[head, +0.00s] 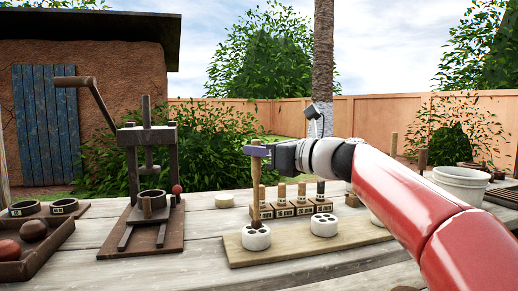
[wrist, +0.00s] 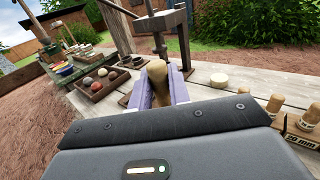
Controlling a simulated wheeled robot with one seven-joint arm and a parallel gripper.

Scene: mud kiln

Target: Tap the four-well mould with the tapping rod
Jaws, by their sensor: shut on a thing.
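My gripper (head: 257,150), with purple fingers, is shut on the tapping rod (head: 256,190), a tan wooden stick held upright. In the wrist view, the rod's rounded end (wrist: 157,72) shows between the fingers. The rod's lower end meets the left white round mould (head: 256,239) in the head view; I cannot tell whether it touches the top or hovers just over it. A second white round mould (head: 324,226) stands to the right. Both have dark wells on top, too small to count surely. Both stand on a pale wooden board (head: 290,252).
Behind the moulds is a rack of wooden-handled tools (head: 303,207). A dark press (head: 150,190) stands left, with a tray of balls (head: 35,240) farther left. A white bucket (head: 462,183) is at right. The front planks between press and board are clear.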

